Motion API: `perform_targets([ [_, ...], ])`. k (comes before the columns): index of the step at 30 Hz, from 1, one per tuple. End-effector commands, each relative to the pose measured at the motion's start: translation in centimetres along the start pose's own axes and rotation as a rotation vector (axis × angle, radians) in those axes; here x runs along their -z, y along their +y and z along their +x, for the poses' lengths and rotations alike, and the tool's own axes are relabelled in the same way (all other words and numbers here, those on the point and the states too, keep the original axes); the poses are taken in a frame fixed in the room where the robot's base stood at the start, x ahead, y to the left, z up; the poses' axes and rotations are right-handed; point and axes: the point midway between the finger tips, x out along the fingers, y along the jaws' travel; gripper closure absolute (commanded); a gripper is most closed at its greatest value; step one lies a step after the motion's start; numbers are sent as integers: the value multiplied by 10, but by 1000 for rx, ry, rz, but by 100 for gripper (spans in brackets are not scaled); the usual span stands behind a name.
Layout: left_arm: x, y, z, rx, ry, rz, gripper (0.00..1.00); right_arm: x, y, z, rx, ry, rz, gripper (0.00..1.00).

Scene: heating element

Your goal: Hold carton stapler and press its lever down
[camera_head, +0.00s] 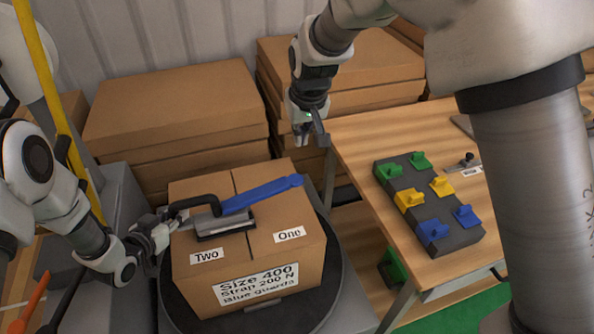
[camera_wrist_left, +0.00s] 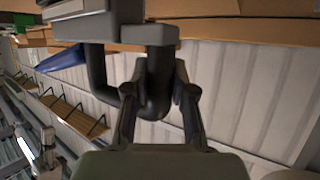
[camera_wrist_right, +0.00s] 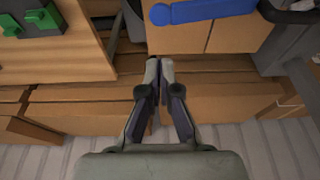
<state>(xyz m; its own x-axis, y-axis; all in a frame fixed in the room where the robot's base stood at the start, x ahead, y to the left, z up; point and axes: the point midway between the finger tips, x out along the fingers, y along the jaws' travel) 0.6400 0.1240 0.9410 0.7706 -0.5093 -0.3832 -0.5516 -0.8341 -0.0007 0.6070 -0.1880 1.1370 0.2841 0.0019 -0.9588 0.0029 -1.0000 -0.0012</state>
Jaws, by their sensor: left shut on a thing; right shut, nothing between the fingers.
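The carton stapler has a grey base (camera_head: 226,225), a black handle and a blue lever (camera_head: 262,194). It lies on top of the closed carton (camera_head: 202,272), across the top seam, with the lever raised at a slant to the right. My left gripper (camera_head: 176,214) is shut on the black handle; the left wrist view shows the handle (camera_wrist_left: 158,85) between the fingers. My right gripper (camera_head: 311,138) is shut and empty, above and behind the lever's right end. The right wrist view shows the lever (camera_wrist_right: 200,10) at the top, apart from the closed fingertips (camera_wrist_right: 158,65).
The carton stands on a dark round turntable (camera_head: 340,287). A wooden table (camera_head: 357,138) at right carries a dark block (camera_head: 462,238) with green, yellow and blue pieces. Stacked brown cartons (camera_head: 180,105) stand behind. A yellow post (camera_head: 52,85) rises at left.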

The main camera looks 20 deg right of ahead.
Motion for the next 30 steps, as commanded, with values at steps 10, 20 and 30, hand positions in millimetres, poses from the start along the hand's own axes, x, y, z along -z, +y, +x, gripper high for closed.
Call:
perform_targets([
  [10, -1, 1, 0, -1, -2, 0, 100, -1, 0, 32, 0, -3, -1, 100],
  [20, -1, 0, 0, -1, -1, 0, 100, -1, 0, 104, 0, -3, -2, 100],
  [30, 0, 0, 0, 0, -1, 0, 100, -11, 0, 139, -1, 2, -1, 100],
])
